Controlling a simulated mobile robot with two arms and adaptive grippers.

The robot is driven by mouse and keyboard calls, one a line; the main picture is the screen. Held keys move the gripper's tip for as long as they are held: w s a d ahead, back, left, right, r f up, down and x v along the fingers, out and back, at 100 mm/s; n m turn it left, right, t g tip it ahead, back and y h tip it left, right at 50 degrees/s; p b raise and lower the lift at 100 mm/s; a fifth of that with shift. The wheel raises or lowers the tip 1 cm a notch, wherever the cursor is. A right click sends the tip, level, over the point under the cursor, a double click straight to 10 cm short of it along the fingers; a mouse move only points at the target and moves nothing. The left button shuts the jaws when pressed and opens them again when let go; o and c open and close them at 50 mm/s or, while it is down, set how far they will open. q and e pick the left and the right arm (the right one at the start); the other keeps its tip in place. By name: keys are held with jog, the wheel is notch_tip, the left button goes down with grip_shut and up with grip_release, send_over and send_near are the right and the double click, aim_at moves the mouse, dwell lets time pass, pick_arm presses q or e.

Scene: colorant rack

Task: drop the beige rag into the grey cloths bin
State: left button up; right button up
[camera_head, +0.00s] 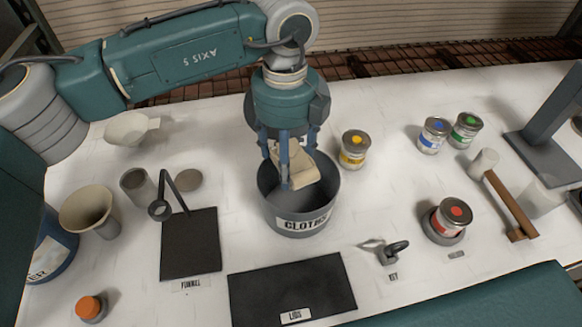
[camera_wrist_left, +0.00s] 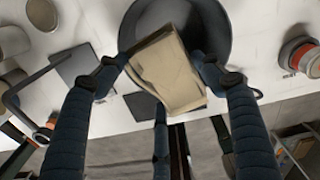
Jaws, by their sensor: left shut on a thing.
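The beige rag (camera_head: 305,173) is held by my left gripper (camera_head: 290,170), over the mouth of the grey cloths bin (camera_head: 298,221). The bin is round, open at the top and labelled CLOTHS. In the left wrist view the rag (camera_wrist_left: 168,72) is between the blue fingers of my left gripper (camera_wrist_left: 165,80), with the dark bin (camera_wrist_left: 215,30) behind it. The rag hides part of the bin's inside. Whether the rag touches the bin wall I cannot tell. My right gripper is not in view.
A yellow-marked can (camera_head: 353,150) stands close to the bin's right. A black LIDS mat (camera_head: 290,286) lies in front, and a dark FUNNEL mat (camera_head: 190,245) with a ring stand lies left. A key (camera_head: 393,251) and red-marked can (camera_head: 450,217) are further right.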

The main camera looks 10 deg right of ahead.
pick_arm(q)
jog(key=shift+w, duration=0.2)
jog(key=shift+s, duration=0.2)
jog(key=shift+s+f+b, duration=0.35)
jog(key=shift+s, duration=0.3)
notch_tip(320, 180, down, 2)
jog(key=shift+f+b, duration=0.1)
jog(key=shift+b, duration=0.3)
jog(key=shift+w+f+b, duration=0.25)
jog(key=shift+f+b, duration=0.15)
jog(key=shift+f, duration=0.8)
jog(key=o, duration=1.1)
notch_tip(320, 180, up, 12)
jog(key=shift+r, duration=0.1)
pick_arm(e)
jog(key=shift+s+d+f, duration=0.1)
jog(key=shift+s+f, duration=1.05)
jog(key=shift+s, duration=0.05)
